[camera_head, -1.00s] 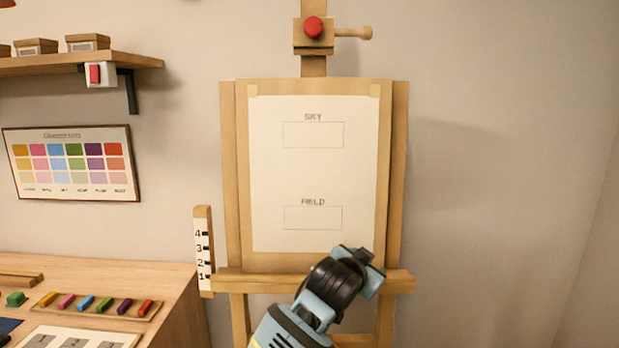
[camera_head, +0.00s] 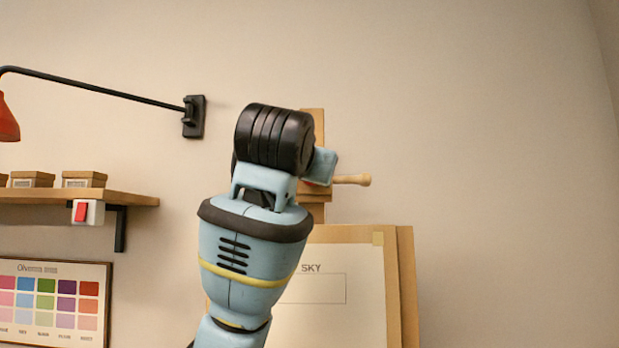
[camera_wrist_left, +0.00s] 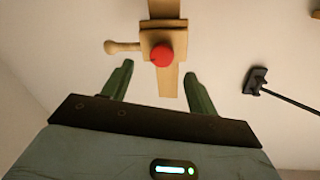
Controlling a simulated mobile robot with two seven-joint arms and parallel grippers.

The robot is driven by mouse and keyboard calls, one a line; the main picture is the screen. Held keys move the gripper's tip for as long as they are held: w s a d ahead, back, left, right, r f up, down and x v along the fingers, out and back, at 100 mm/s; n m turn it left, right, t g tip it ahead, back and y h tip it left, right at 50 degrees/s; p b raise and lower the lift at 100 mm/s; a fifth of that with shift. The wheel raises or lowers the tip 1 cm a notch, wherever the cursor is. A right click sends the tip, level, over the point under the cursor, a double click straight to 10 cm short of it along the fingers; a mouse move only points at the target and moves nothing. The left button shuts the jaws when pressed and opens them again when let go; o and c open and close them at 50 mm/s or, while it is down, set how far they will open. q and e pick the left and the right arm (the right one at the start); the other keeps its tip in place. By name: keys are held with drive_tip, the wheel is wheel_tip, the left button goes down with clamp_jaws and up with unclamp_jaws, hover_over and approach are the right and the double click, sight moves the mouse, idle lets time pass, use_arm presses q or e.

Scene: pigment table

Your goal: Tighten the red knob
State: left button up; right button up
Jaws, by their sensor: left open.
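The red knob (camera_wrist_left: 162,57) sits on the front of a wooden clamp block (camera_wrist_left: 150,40) on the easel's mast. In the left wrist view it shows just beyond and between the fingertips of my left gripper (camera_wrist_left: 158,70). The gripper is open, its two green fingers spread apart, with nothing between them. The knob looks apart from both fingers, though the exact gap is hard to judge. In the head view my left arm covers most of the clamp and knob, and the fingers are hidden. My right gripper is in neither view.
A wooden handle (camera_head: 352,180) sticks out from the clamp's side. The easel board (camera_head: 402,290) with its paper is below. A shelf (camera_head: 135,198) with boxes, a red switch (camera_head: 82,211) and a lamp bracket (camera_head: 194,117) are at left. The wall at right is clear.

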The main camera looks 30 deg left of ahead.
use_arm(q)
drive_tip(key=x, duration=0.7)
drive_tip(key=shift+a+r, duration=0.15)
drive_tip(key=shift+r, duration=0.15)
drive_tip(key=shift+w, duration=0.1)
drive_tip(key=c, duration=1)
